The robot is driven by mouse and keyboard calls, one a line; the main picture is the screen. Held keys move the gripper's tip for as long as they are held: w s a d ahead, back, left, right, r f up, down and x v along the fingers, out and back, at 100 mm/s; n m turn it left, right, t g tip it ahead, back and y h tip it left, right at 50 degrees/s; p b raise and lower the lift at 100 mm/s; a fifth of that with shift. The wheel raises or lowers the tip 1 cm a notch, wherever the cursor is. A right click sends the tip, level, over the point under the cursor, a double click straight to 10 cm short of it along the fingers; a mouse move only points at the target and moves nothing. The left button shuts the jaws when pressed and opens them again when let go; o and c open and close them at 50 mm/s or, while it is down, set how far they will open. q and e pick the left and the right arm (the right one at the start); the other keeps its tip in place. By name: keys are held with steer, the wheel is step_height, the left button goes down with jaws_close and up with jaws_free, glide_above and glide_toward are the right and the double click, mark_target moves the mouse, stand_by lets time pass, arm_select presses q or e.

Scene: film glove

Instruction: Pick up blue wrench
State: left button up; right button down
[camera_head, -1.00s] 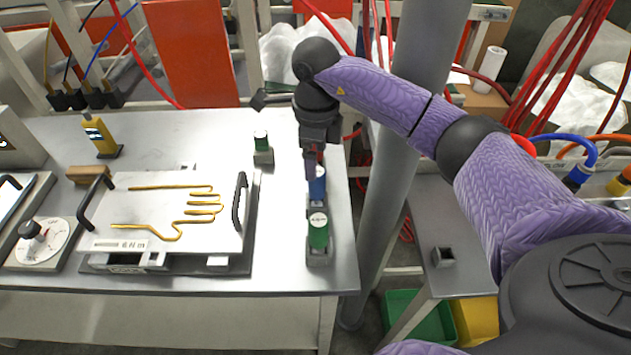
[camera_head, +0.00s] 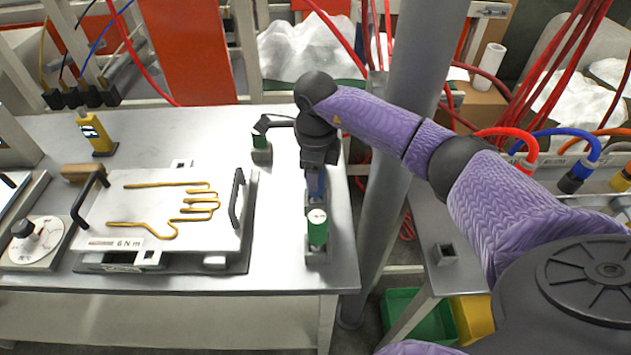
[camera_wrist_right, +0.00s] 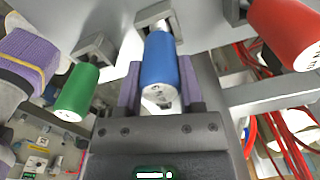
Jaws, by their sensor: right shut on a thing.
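My left gripper is not in view.
A red-gripped tool (camera_wrist_right: 288,32) is close by in the wrist view. A plate with a yellow hand outline (camera_head: 165,212) lies to the left.

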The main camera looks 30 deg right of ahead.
step_height(320, 180, up, 10)
steer(key=shift+r+p, duration=0.1)
steer(key=shift+p, duration=0.85)
steer(key=c, duration=0.8)
jaws_free()
jaws_close()
